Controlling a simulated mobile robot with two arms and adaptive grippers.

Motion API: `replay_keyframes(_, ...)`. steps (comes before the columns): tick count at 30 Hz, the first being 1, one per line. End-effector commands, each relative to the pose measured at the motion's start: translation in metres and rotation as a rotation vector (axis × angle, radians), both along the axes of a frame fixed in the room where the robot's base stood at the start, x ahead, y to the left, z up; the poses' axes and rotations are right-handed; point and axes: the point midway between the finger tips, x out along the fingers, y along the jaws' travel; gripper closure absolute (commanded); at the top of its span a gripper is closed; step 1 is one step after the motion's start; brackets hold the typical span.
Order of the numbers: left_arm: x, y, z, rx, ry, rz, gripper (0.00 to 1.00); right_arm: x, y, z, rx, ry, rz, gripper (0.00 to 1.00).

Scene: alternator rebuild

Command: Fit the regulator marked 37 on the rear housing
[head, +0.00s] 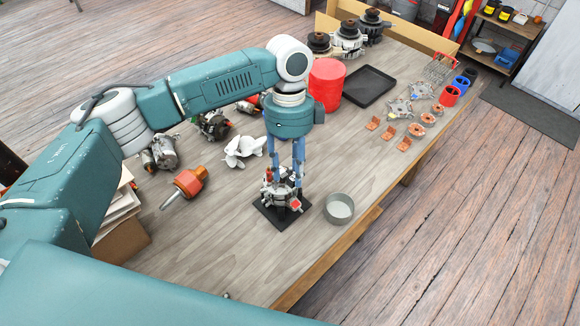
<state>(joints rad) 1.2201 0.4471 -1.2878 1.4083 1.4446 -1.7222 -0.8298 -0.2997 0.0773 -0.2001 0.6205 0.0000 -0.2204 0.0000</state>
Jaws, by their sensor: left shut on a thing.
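The rear housing (283,202), a silvery metal part, sits on a black square base (262,212) near the table's front edge. My left gripper (284,186) points straight down over it, its blue fingers reaching its top. It is shut on a small part there, mostly hidden by the fingers and the housing. A small red patch (295,204) shows on the near side of the housing. I cannot read any number 37. Several orange-brown angled pieces (388,133) lie in a row at the right of the table. My right gripper is out of view.
A grey round bowl (339,209) stands close to the right of the base. A white fan-shaped part (245,151) and an orange-handled tool (184,187) lie to the left. A red canister (327,82) and black tray (369,86) stand behind.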

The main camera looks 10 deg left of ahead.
Motion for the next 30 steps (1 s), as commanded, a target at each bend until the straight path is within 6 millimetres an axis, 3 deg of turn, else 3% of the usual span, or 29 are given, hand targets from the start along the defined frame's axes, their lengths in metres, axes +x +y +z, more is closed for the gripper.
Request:
replay_keyframes(18, 0.0, 0.0, -0.021, 0.0, 0.001, 0.0, 0.98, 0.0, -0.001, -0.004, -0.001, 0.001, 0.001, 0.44)
replay_keyframes(30, 0.0, 0.0, -0.02, 0.0, -0.001, 0.0, 0.98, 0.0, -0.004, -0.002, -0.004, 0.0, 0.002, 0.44)
